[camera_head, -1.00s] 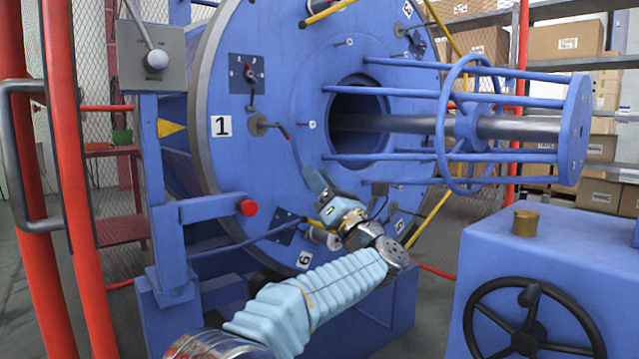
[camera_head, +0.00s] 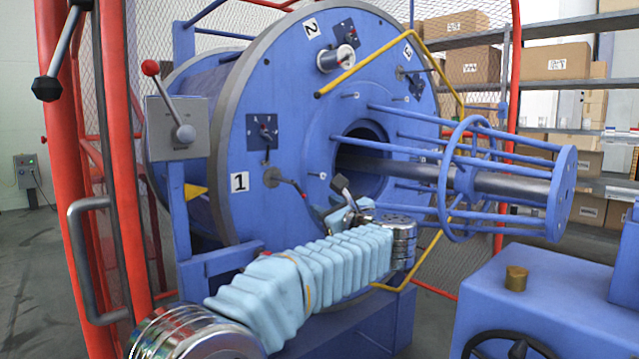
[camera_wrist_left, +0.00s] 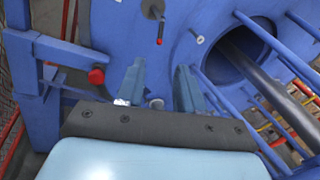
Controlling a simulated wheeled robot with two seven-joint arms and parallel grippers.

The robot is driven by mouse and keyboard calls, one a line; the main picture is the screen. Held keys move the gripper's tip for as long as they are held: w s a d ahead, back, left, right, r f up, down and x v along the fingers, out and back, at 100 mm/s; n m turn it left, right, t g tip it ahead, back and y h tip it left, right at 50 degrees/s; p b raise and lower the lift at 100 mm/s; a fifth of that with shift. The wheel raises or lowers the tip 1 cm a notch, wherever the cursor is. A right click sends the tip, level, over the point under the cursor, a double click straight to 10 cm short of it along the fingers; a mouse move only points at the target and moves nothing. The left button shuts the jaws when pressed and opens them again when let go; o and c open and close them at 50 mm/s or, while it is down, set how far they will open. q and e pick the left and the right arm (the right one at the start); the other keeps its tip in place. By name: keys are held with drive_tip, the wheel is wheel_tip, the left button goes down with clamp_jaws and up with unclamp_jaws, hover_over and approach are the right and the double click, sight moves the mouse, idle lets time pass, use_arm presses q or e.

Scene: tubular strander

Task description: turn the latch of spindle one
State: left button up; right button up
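The face of the blue drum carries a label 1 (camera_head: 239,182) on its left side. Beside it, a round grey hub with a thin dark lever (camera_head: 273,178) slants down to the right to a red tip. Above is a dark square plate with a small handle (camera_head: 264,138). I cannot tell which of the two is the latch. My left gripper (camera_head: 337,205) is before the drum, right of and slightly below the lever tip. In the left wrist view, its fingers (camera_wrist_left: 160,72) are apart with nothing between them, and the red-tipped lever (camera_wrist_left: 159,30) hangs just beyond. My right gripper is out of view.
A blue cage of rods (camera_head: 470,180) juts right from the drum's central hole. A post with a grey box and lever (camera_head: 178,128) stands left, and a red knob (camera_wrist_left: 96,75) sticks out low left. A blue machine body (camera_head: 540,290) stands front right.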

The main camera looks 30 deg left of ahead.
sight(304, 196)
use_arm(q)
drive_tip(key=p+x, duration=0.3)
drive_tip(key=x, duration=0.8)
drive_tip(key=shift+w+a+p, duration=0.2)
drive_tip(key=shift+a+p, duration=0.1)
drive_tip(key=shift+a, duration=0.05)
drive_tip(key=shift+w+a, duration=0.35)
drive_tip(key=shift+a, duration=0.1)
clamp_jaws()
